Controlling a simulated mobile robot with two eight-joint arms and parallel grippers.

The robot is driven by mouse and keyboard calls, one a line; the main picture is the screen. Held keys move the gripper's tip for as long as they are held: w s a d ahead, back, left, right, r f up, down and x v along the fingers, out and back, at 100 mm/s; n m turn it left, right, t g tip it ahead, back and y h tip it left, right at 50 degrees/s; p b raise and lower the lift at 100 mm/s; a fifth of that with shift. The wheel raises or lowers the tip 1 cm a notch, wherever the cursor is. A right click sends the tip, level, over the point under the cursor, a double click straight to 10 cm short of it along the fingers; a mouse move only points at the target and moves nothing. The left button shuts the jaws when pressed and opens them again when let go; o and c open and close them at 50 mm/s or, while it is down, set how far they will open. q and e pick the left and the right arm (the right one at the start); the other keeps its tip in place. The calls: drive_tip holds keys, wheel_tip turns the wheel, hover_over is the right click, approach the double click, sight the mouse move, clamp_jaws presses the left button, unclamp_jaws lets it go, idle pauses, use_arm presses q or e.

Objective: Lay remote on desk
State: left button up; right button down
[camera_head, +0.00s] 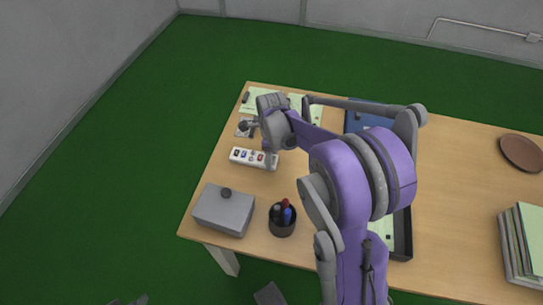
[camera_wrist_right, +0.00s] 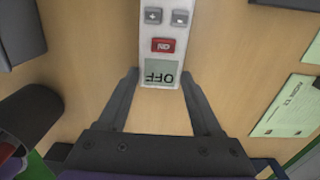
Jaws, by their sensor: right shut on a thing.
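The remote (camera_head: 246,156) is a white bar with coloured buttons over the left part of the desk (camera_head: 456,185). The remote is level and low over the wood. I cannot tell whether it touches the desk. My left gripper is not in view.
A grey box (camera_head: 222,212) and a black pen cup (camera_head: 282,228) stand at the near left. Papers (camera_head: 257,103) lie at the back left. A blue folder (camera_head: 366,112), a brown plate (camera_head: 522,153) and a paper stack (camera_head: 530,245) lie to the right. Wood around the remote is bare.

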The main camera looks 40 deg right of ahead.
drive_tip(key=shift+f, duration=0.15)
drive_tip(key=shift+c, duration=0.3)
unclamp_jaws()
drive_tip(key=shift+r, duration=0.2)
wheel_tip(320, 180, up, 12)
drive_tip(key=p, duration=0.1)
